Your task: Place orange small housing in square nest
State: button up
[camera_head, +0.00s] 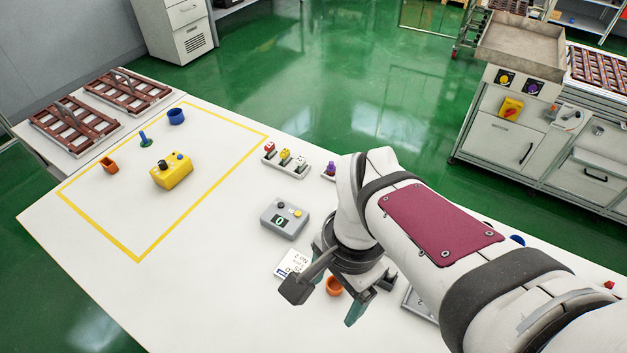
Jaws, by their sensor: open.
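A small orange square housing (109,165) stands at the left inside the yellow outlined area of the white table. A second orange piece (334,286), round-looking, shows under my gripper (326,302). My gripper is open, its dark fingers spread on either side of this orange piece; I cannot tell whether they touch it. A grey tray edge (415,305) shows beside my arm, and most of it is hidden. I cannot make out a square nest.
A yellow button box (171,171), a blue cup (177,116) and a green-based blue peg (145,139) stand inside the yellow outline. The front-left table is clear.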

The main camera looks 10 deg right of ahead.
aim_at(335, 288)
jog(key=w+d+f+m+h, duration=0.1)
jog(key=w+d+f+m, duration=0.1)
jog(key=w+m, duration=0.4)
jog(key=w+d+f+m, duration=0.2)
jog(key=w+f+m, duration=0.15)
jog(key=m, duration=0.35)
jog(key=shift+m, duration=0.4)
notch_tip(335, 288, down, 15)
grip_shut()
